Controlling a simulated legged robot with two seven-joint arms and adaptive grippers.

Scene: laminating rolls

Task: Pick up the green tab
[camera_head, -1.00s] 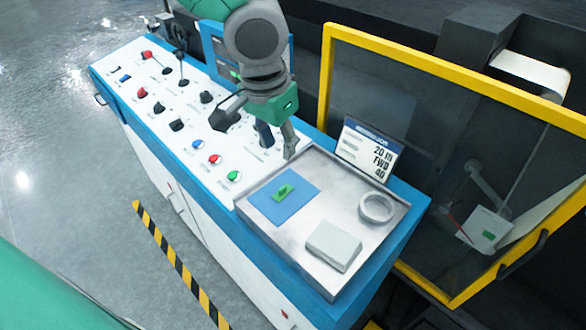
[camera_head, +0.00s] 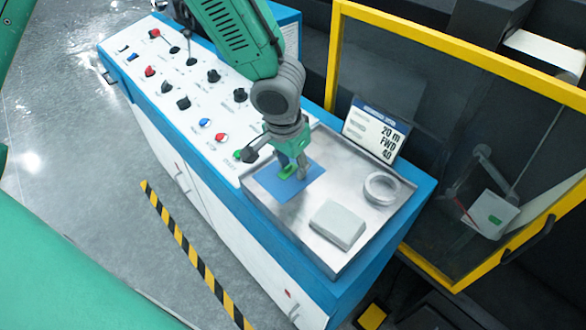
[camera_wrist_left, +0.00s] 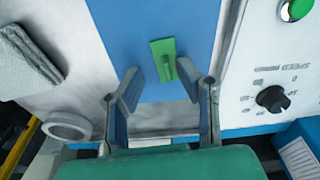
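The green tab (camera_head: 285,174) lies on a blue square sheet (camera_head: 311,181) in a metal tray, partly hidden by my left gripper (camera_head: 293,174) in the head view. In the left wrist view the tab (camera_wrist_left: 162,59) is a flat green rectangle with a small raised grip, lying on the blue sheet (camera_wrist_left: 115,25). My left gripper's fingers (camera_wrist_left: 161,76) are spread apart, with the tab between and just past the fingertips. Neither finger appears to touch it. My right gripper is not in view.
The tray (camera_head: 318,238) also holds a grey block (camera_head: 338,224) and a pale ring (camera_head: 381,189). A small display (camera_head: 376,130) stands behind it. Knobs and buttons cover the white panel (camera_head: 190,130) to the left. A yellow-framed guard (camera_head: 455,62) stands at the right.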

